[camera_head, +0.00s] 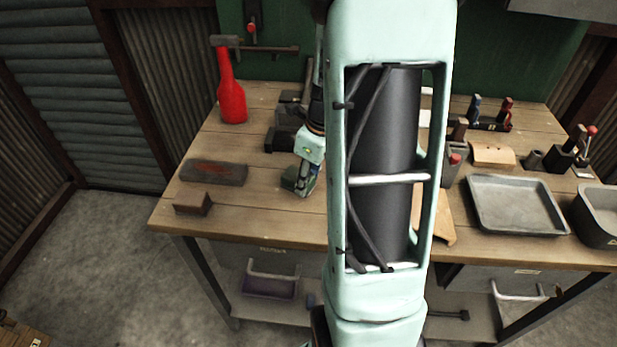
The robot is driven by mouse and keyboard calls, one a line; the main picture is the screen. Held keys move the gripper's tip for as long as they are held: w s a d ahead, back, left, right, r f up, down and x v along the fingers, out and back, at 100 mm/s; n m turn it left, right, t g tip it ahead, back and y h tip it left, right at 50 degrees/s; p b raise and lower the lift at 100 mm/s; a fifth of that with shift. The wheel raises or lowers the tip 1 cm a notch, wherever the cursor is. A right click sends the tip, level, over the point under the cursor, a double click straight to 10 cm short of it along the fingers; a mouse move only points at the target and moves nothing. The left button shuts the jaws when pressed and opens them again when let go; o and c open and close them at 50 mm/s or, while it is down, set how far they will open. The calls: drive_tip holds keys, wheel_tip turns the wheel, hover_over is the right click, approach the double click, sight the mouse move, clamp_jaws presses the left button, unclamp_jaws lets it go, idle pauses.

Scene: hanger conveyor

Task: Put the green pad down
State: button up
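My gripper (304,184) points down over the left part of the wooden workbench (262,212), left of my arm. A small dark green block (289,178), which looks like the green pad, shows just left of and partly behind the fingers. It is at or close to the bench top. I cannot tell whether the fingers grip it, only touch it or stand beside it. The gap between the fingertips is too small to make out.
A grey block with a reddish top (213,172), a small brown block (193,203) and a red bottle (231,92) stand left. A dark vise-like tool (283,138) is behind the gripper. A metal tray (515,205) lies right.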

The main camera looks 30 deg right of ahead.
drive_tip(key=o, duration=0.4)
drive_tip(key=shift+c, duration=0.2)
drive_tip(key=shift+r, duration=0.1)
wheel_tip(320, 180, up, 12)
drive_tip(key=s+p, duration=0.1)
drive_tip(key=s, duration=0.1)
drive_tip(key=shift+d, duration=0.45)
